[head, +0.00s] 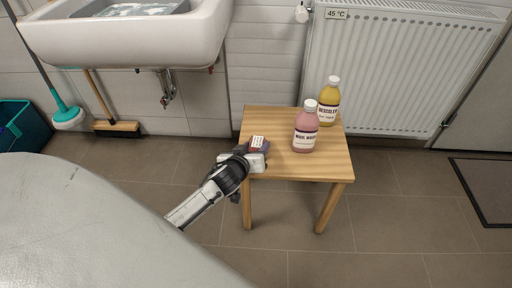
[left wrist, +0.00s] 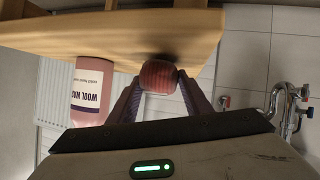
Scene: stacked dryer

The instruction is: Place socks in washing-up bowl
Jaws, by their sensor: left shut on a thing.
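My left gripper (head: 258,150) is at the left side of the small wooden stool and is shut on a dark red, ribbed bundle that looks like rolled socks (left wrist: 160,77). In the left wrist view both fingers press the bundle from either side, close to the stool top. A teal container (head: 38,118) stands on the floor at the left edge; I cannot tell whether it is the washing-up bowl. My right gripper is not in view.
On the stool (head: 318,166) stand a pink bottle (head: 305,128) and a yellow bottle (head: 328,100). A white sink (head: 128,38) hangs at the upper left, with a broom (head: 117,129) and a plunger (head: 68,116) below. A radiator (head: 400,70) is behind.

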